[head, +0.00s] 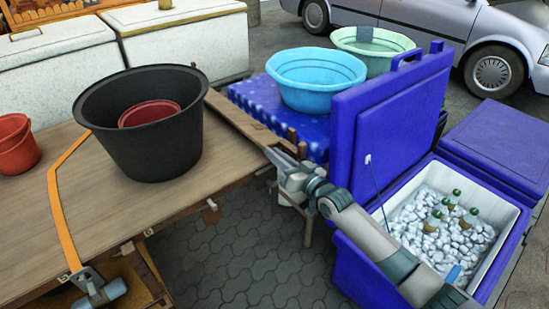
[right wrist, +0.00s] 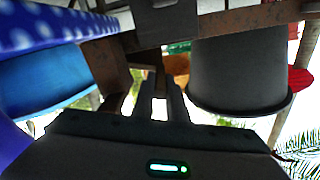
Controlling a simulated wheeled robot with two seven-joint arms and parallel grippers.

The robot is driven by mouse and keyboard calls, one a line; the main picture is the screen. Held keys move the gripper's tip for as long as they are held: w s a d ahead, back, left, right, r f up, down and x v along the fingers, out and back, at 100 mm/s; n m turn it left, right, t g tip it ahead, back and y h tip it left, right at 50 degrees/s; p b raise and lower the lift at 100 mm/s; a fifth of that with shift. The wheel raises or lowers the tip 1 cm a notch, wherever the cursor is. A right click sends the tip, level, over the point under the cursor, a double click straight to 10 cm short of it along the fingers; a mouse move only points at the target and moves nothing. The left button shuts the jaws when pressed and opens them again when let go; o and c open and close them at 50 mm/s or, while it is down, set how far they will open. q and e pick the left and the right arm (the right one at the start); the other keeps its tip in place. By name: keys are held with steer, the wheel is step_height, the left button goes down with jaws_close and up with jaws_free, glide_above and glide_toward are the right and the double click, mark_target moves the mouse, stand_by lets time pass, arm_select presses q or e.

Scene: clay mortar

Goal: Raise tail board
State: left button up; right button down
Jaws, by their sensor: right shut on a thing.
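A narrow wooden board (head: 237,118), which looks like the tail board, runs along the right end of the wooden cart bed (head: 110,190). Its tilt is hard to judge. My right gripper (head: 284,166) is at the near end of this board, shut on it; the exact contact is small and partly hidden by the gripper. In the right wrist view, the fingers (right wrist: 160,98) sit close together against dark wooden parts.
A black tub (head: 150,130) holding a red basin (head: 149,113) stands on the bed. Blue (head: 316,80) and green (head: 373,48) basins stand beyond the board. An open blue cooler (head: 365,270) lies right, under my right arm. An orange strap (head: 60,215) crosses the bed.

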steer(key=shift+w+d+r+m, duration=0.2)
steer(key=shift+d+r+m, duration=0.1)
steer(key=shift+r+m, duration=0.4)
arm_select(q)
steer(key=shift+s+a+f+p, duration=0.1)
steer(key=shift+s+f+p, duration=0.1)
steer(key=shift+f, duration=0.4)
steer(key=shift+s+a+f+p, duration=0.1)
steer(key=shift+s+f+p, duration=0.05)
steer(key=shift+f, duration=0.4)
arm_select(e)
steer(key=shift+w+d+r+m, duration=0.25)
steer(key=shift+d+r+m, duration=0.15)
steer(key=shift+m, duration=0.4)
